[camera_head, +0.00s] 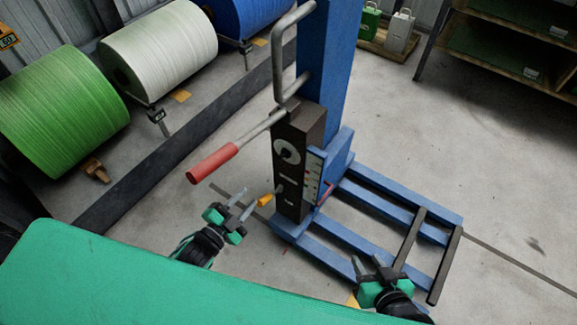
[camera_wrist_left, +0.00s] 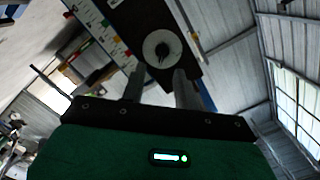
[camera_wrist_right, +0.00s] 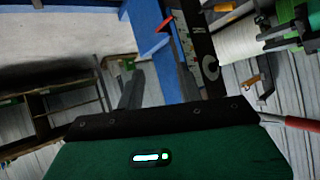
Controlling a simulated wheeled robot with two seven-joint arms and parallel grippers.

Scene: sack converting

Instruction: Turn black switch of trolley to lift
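The trolley has a blue mast (camera_head: 325,60) and a black control box (camera_head: 308,125). A pale round dial (camera_head: 288,151) is on the box; in the left wrist view the dial (camera_wrist_left: 150,45) shows a dark knob at its centre, which I take for the black switch. My left gripper (camera_head: 243,199) is open and empty, below and left of the dial, close to an orange-tipped lever (camera_head: 265,200). In the left wrist view the dial appears just beyond the fingertips, apart from them. My right gripper (camera_head: 366,264) is open and empty beside the trolley's blue base.
A red-handled lever (camera_head: 212,163) sticks out left of the box, above my left gripper. The trolley's blue legs and dark forks (camera_head: 445,265) lie at the right. Green (camera_head: 60,110) and white (camera_head: 160,50) rolls stand at the left. Open floor lies at the right.

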